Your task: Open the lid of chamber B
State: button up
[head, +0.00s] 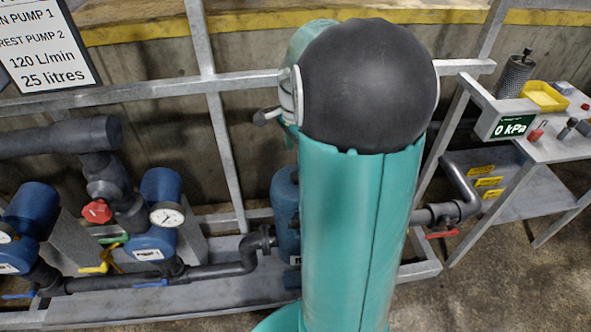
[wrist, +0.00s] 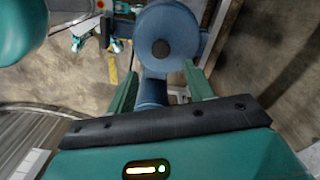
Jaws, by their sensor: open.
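My gripper (wrist: 160,68) is open in the wrist view, with two green fingers apart and nothing held between them. Beyond and between the fingertips is a blue rounded part (wrist: 168,38) with a dark round centre; I cannot tell what it belongs to, or how far it is from the fingers. No lid or chamber marked B can be made out in either view. In the head view my teal arm with its black joint stands in the middle and hides what is behind it. The gripper does not show there.
Blue pumps (head: 153,242) with a pressure gauge (head: 167,214) and a red valve knob (head: 97,211) stand at left. A sign (head: 45,45) hangs above. A panel with a 0 kPa display (head: 510,127) and yellow tray (head: 544,96) is at right. Bare floor (head: 500,290) lies front right.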

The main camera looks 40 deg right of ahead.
aim_at(296, 175)
notch_tip(296, 175, down, 8)
jog(key=shift+f, duration=0.25)
jog(key=shift+c, duration=0.4)
grip_shut()
